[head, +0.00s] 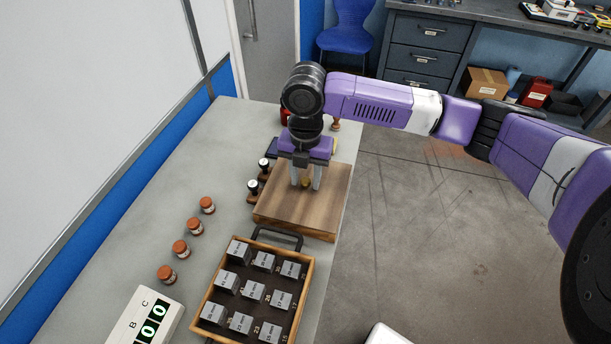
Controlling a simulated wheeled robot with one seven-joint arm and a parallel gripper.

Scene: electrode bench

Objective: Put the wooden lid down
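The wooden lid (328,212) is a flat brown square board near the right edge of the bench, beyond the wooden tray. A small yellowish knob (306,183) shows on its top. My gripper (306,184) points down over the lid, with one finger on each side of the knob. I cannot tell whether the fingers touch the knob or stand apart from it. The lid looks level. Its underside is hidden, so I cannot tell whether it rests on something or hangs just above the bench.
The wooden tray (198,311) of grey labelled blocks, with a black handle (278,238), is in front of the lid. Several orange-capped jars (181,249) and a counter display (143,318) are further left. Bare bench (180,170) lies at upper left.

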